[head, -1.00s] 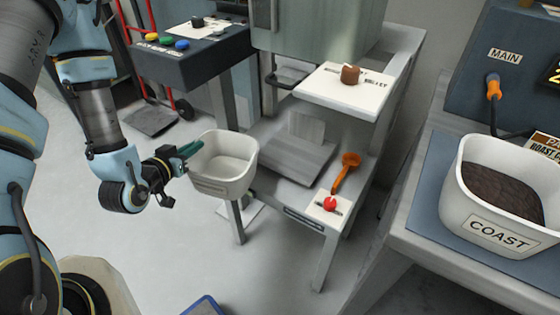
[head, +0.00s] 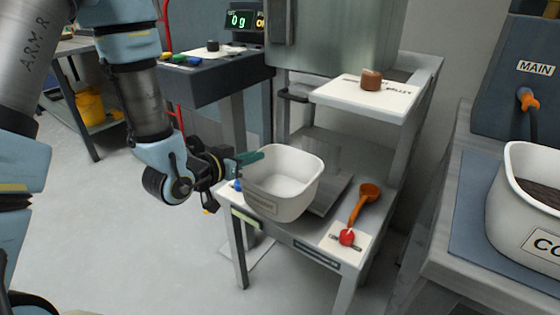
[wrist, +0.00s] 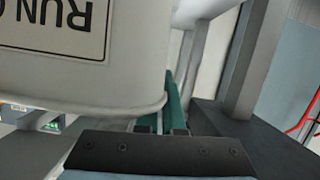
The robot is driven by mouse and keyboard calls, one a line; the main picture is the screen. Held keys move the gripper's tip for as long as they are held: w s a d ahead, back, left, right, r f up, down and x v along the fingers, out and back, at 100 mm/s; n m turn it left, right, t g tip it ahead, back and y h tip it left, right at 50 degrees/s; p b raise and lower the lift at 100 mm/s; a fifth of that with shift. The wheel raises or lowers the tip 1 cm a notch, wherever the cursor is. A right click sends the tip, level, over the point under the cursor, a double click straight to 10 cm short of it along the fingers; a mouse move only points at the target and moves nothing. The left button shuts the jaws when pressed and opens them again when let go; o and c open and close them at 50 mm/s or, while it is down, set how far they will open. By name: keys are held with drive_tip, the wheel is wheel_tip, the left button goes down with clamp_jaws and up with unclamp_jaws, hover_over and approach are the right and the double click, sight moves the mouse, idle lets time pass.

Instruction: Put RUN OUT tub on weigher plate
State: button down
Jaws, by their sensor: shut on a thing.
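The RUN OUT tub (head: 285,183) is white and looks empty in the head view. Its label, partly cut off, shows upside down in the wrist view (wrist: 60,25). My gripper (head: 250,158) is shut on the tub's left rim and holds it roughly level. The tub is over the left part of the lower shelf, in front of the grey weigher plate (head: 334,192), and hides part of it. I cannot tell how high the tub is above the shelf. The weigher display (head: 238,20) reads 0 g.
An orange scoop (head: 363,203) and a red knob (head: 347,237) are on the shelf right of the tub. A white upper shelf (head: 352,98) holds a brown block (head: 371,79). A COAST tub (head: 510,215) stands on the right bench.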

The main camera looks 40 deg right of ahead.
drive_tip(key=shift+p+x, duration=0.65)
drive_tip(key=shift+x, duration=5.05)
drive_tip(key=shift+s, duration=0.1)
drive_tip(key=shift+f, duration=0.15)
drive_tip(key=c, duration=1)
unclamp_jaws()
drive_tip(key=shift+c, duration=0.2)
drive_tip(key=shift+a, duration=0.1)
drive_tip(key=b+v, duration=0.1)
drive_tip(key=v, duration=1.1)
